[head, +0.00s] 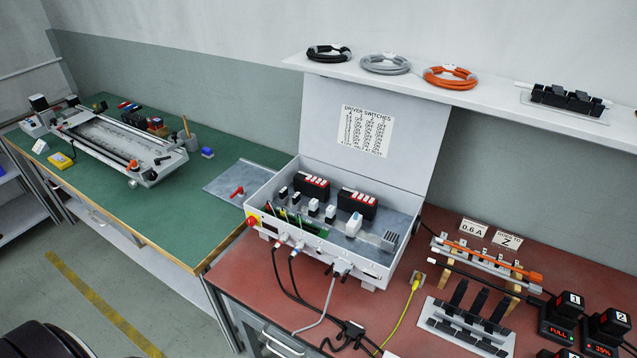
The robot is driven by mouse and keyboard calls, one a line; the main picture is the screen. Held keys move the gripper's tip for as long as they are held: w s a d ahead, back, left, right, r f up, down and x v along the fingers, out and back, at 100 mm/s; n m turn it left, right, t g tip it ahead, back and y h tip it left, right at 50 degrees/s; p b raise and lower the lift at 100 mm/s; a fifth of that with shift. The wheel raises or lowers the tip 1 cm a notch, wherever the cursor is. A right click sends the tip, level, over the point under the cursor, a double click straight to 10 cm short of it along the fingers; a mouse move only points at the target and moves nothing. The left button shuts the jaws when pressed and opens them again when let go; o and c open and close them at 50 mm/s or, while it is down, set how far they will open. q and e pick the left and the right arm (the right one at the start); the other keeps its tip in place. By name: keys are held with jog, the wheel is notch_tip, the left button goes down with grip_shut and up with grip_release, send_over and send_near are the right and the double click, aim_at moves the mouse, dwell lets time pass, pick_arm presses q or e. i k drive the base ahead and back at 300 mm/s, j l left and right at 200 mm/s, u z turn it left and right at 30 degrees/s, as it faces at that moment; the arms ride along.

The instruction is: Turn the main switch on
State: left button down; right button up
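The control box (325,256) is an open grey enclosure on the red bench, with its lid standing up behind it. A red rotary knob on a yellow plate (252,221), which looks like the main switch, sits at the left end of the box's front. Its on or off position is too small to tell. Inside the box are two black driver modules with red-and-white switch rows (357,203), a green board (300,224) and several small white and black parts. Neither of my grippers is in view.
Cables (293,287) hang from the box's front over the red bench (240,275). A green bench (190,215) at left bears a linear gantry (125,145) and a grey mat with a red item (238,191). A shelf (400,83) with cable coils runs above.

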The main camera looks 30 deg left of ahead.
aim_at(251, 221)
jog(key=u, duration=1.3)
